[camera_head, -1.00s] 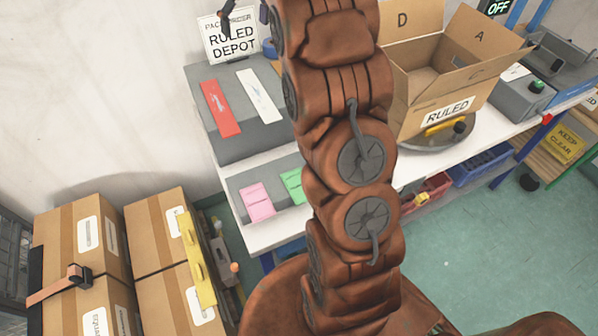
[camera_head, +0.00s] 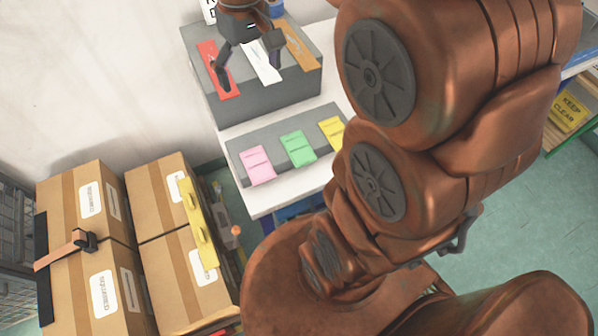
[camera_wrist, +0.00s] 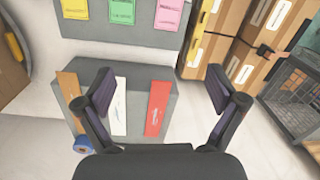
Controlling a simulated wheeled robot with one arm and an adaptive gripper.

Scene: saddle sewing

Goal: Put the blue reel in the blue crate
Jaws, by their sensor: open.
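The blue reel (camera_wrist: 83,145) shows at the lower left of the wrist view, beside the grey block and near the base of my gripper's left finger. A blue piece of it shows at the top edge of the head view (camera_head: 276,9), behind my gripper. My gripper (camera_head: 248,70) is open and empty above the grey block with the red, white and orange strips. Its two fingers (camera_wrist: 158,82) are spread apart in the wrist view. The blue crate is not clearly in view; a dark blue patch shows under the table, mostly hidden by my arm.
The grey block (camera_head: 270,98) stands on the white table (camera_head: 262,203). A grey panel with pink, green and yellow cards (camera_head: 297,148) is in front of it. Stacked cardboard boxes (camera_head: 85,215) stand at the left. My arm hides the table's right part.

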